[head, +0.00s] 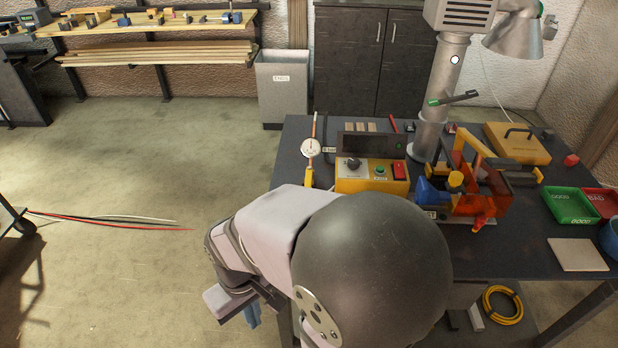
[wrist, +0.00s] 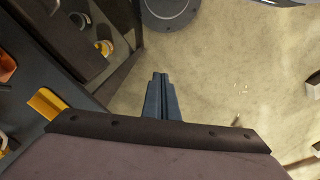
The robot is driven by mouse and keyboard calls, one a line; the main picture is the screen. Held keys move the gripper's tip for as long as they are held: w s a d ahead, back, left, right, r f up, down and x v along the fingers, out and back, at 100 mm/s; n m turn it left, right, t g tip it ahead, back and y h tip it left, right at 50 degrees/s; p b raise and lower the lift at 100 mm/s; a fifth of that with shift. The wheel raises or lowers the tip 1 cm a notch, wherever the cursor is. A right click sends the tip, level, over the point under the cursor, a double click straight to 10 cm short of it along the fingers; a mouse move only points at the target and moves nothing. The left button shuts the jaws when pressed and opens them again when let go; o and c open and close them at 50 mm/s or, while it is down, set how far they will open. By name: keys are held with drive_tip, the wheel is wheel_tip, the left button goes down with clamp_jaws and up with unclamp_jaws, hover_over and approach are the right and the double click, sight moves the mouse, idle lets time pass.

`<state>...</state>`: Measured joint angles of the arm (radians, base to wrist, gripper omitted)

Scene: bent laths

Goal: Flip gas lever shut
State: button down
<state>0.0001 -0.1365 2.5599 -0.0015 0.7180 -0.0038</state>
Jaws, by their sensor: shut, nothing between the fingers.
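My gripper (head: 253,318) hangs low at the left front of the bench, well away from this lever. In the wrist view my gripper (wrist: 160,76) has its two blue-grey fingers together, with nothing between them, above the floor. The lever is not recognisable in the wrist view.
The dark bench (head: 520,245) carries a yellow control box (head: 372,180), an orange and blue fixture (head: 480,190), a dial gauge (head: 311,148), a green tray (head: 571,205) and a red tray (head: 601,202). My arm hides the bench's front left. Open floor lies left.

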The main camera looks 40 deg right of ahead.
drive_tip(key=shift+w, duration=0.1)
drive_tip(key=m+t+p, duration=0.7)
drive_tip(key=m+p, duration=0.1)
approach(309, 178)
drive_tip(key=shift+y, duration=0.4)
drive_tip(key=s, duration=0.1)
drive_tip(key=s+d+r, duration=0.1)
drive_tip(key=s, duration=0.2)
drive_tip(key=shift+s+d+r, duration=0.2)
drive_tip(key=shift+d+r, duration=0.05)
drive_tip(key=shift+r, duration=0.15)
drive_tip(key=p+x, duration=0.2)
drive_tip(key=x, duration=0.7)
drive_tip(key=shift+w+f, duration=0.1)
drive_tip(key=shift+w, duration=0.2)
drive_tip(key=shift+w+f, duration=0.15)
drive_tip(key=shift+f, duration=0.05)
